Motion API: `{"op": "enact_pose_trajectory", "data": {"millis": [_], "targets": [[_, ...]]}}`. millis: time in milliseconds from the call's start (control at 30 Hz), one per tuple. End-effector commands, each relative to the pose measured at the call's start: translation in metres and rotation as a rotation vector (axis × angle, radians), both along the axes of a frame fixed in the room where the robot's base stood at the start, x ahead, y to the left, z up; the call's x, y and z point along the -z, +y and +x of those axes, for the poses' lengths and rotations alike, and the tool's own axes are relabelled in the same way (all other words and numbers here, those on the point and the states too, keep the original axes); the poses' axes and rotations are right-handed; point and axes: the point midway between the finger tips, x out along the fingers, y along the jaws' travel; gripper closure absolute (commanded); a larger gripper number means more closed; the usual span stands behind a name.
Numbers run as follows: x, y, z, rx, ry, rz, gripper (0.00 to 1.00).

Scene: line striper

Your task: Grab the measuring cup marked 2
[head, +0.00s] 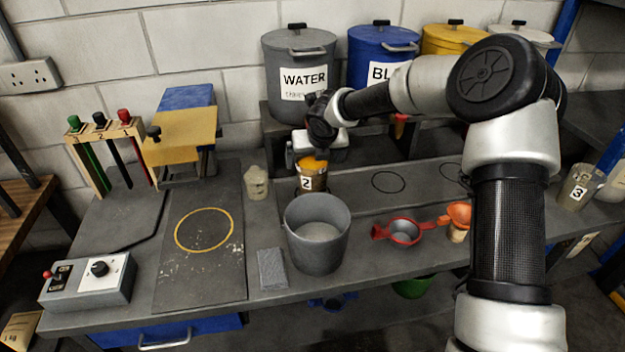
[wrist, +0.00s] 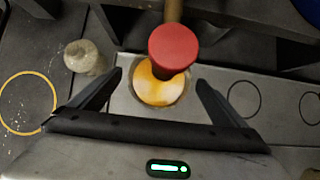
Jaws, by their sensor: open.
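The measuring cup marked 2 (head: 311,184) stands upright at the back of the bench, behind the grey bucket. Its top shows yellow-orange. In the wrist view the cup (wrist: 152,96) is seen from above, with a yellow-orange and whitish inside. My gripper (head: 314,155) is above the cup in the head view. In the wrist view my gripper (wrist: 159,80) is open, one finger on each side of the cup, with gaps showing. The finger height against the cup rim is hard to tell. A red round knob (wrist: 173,47) hides part of the far rim.
The grey bucket (head: 316,243) stands close in front of the cup. A small pale jar (head: 256,182) is to its left. The WATER bin (head: 302,75) stands on a shelf behind. A cup marked 3 (head: 580,188) is far right. A red-handled scoop (head: 404,231) lies right of the bucket.

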Motion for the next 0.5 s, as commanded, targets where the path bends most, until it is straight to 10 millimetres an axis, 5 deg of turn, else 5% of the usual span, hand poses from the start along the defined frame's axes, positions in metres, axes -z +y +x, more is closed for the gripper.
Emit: {"op": "enact_pose_trajectory", "data": {"millis": [200,500], "targets": [[0.026,0.005,0.013,0.0,0.002,0.002,0.04],[0.028,0.005,0.015,-0.001,0.0,-0.001,0.07]]}}
